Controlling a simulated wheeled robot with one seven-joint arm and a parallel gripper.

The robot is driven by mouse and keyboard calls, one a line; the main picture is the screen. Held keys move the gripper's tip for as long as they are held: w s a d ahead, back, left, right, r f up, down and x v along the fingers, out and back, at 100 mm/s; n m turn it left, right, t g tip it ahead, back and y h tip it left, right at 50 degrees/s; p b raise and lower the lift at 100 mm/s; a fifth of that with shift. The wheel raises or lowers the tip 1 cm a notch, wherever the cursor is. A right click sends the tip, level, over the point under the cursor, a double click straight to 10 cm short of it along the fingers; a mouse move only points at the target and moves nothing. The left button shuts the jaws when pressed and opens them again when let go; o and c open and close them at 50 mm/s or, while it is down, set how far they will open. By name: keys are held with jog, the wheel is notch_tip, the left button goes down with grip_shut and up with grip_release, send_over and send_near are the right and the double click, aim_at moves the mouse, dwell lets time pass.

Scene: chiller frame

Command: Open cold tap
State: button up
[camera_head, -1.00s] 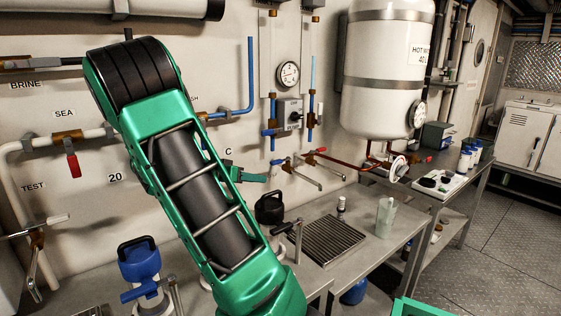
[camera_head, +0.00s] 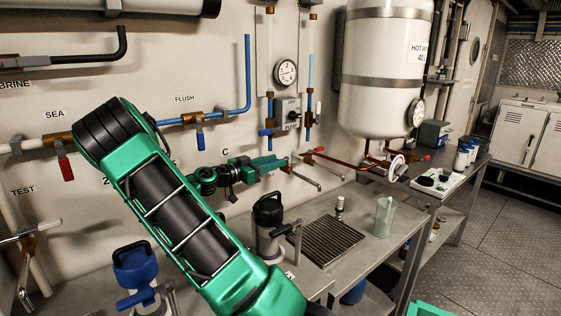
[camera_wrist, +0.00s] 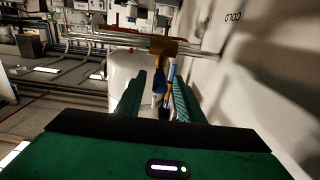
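The cold tap is a wall tap with a brass body (camera_wrist: 165,47), a metal spout (camera_wrist: 120,38) and a blue lever (camera_wrist: 160,80), beside a "COLD" label in the wrist view. In the head view its spout (camera_head: 306,180) sticks out above the bench, and my gripper hides most of its body. My gripper (camera_wrist: 160,95) is open, with two green fingers pointing at the tap. The blue lever shows between the fingertips in the wrist view. I cannot tell whether a finger touches it. In the head view my gripper (camera_head: 272,163) is at the tap's left.
A red-handled hot tap (camera_head: 322,150) is just right. A black-topped flask (camera_head: 268,215) stands below my arm on the bench beside a drain grate (camera_head: 332,242). A white boiler (camera_head: 385,95) hangs at the right. Blue pipes and valves (camera_head: 200,120) line the wall above.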

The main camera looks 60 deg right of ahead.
jog(key=shift+x, duration=2.1)
grip_shut()
